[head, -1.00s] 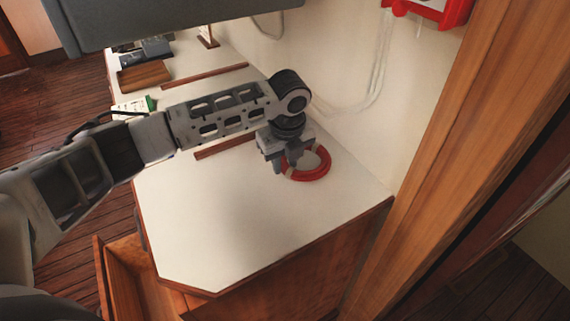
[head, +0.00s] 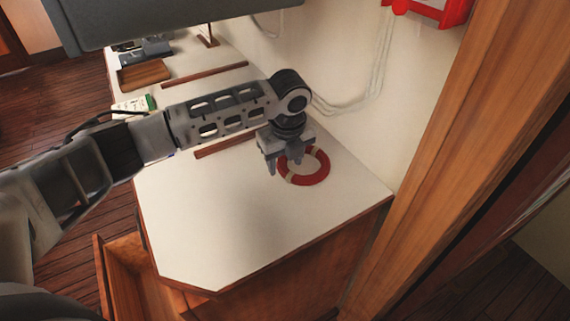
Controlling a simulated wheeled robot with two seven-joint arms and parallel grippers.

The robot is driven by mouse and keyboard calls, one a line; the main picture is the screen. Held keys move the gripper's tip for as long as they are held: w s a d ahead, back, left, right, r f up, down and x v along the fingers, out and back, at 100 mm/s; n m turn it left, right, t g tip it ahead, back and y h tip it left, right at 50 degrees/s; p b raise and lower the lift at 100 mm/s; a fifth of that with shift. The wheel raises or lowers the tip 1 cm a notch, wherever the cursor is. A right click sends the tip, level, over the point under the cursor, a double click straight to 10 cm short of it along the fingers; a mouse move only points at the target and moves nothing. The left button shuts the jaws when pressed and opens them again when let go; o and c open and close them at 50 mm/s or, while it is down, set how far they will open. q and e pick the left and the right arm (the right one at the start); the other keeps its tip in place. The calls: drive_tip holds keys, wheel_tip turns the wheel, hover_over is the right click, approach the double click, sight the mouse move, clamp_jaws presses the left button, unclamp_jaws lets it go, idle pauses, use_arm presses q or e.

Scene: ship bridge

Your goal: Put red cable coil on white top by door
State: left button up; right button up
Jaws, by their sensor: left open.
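The red cable coil (head: 316,178), a ring with pale bands, lies flat on the white top (head: 225,225) near its right side, close to the wooden door post. My left gripper (head: 284,165) is open, just left of and above the coil, and hides part of the coil's left and upper rim. No part of the coil shows held between the fingers. My right gripper is not in view.
A wooden frame (head: 455,160) rises at the right. Wooden strips (head: 205,75) cross the white top. A wooden tray (head: 145,73) and a green-capped white item (head: 135,105) stand farther back. An open drawer (head: 118,265) juts out at lower left. The front of the top is clear.

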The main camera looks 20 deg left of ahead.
use_arm(q)
wheel_tip(320, 180, up, 10)
drive_tip(key=s, duration=0.1)
drive_tip(key=shift+s+d+r, duration=0.15)
drive_tip(key=shift+d+r, duration=0.05)
drive_tip(key=shift+d, duration=0.25)
